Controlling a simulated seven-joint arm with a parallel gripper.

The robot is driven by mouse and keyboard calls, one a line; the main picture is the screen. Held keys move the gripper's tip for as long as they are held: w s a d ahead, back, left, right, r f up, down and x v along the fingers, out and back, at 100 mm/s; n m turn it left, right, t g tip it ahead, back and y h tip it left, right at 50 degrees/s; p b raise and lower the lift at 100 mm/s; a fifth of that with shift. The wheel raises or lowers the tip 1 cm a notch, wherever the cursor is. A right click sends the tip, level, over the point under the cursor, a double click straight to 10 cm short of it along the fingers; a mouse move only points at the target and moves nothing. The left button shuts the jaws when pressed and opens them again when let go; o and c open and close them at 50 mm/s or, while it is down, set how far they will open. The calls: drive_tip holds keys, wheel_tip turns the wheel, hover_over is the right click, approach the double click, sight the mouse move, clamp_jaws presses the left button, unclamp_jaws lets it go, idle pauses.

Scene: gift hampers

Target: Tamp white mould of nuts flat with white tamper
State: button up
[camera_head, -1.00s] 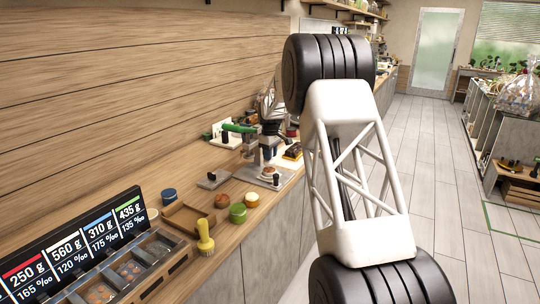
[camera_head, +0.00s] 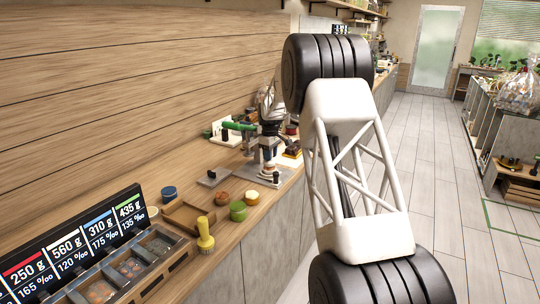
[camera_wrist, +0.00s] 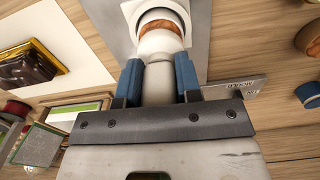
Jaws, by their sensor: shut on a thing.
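The white tamper (camera_wrist: 160,74) stands between the blue fingertips of my gripper (camera_wrist: 158,80), which is shut on its pale shaft. Its wide white head is over the white mould (camera_wrist: 131,9), and brown nuts show as a band at the head's far edge. Whether the head presses on the nuts is hard to tell. In the head view my gripper (camera_head: 268,143) is above the grey mould plate (camera_head: 256,178), with the tamper upright below it. The mould is small there and partly covered.
A plate marked "MOULD" (camera_wrist: 246,87) lies to the right in the wrist view. A gold-edged tray (camera_wrist: 30,65) is at the left. On the counter are a yellow tool (camera_head: 205,238), a green pot (camera_head: 238,211), a blue pot (camera_head: 169,193) and bins of nuts (camera_head: 130,267).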

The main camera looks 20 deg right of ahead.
drive_tip(key=shift+f, duration=0.9)
idle(0.8)
drive_tip(key=shift+r, duration=0.15)
drive_tip(key=shift+r, duration=1.4)
drive_tip(key=shift+f, duration=0.2)
drive_tip(key=shift+f, duration=0.35)
drive_tip(key=shift+f, duration=1.05)
idle(0.8)
drive_tip(key=shift+r, duration=0.15)
drive_tip(key=shift+r, duration=1.45)
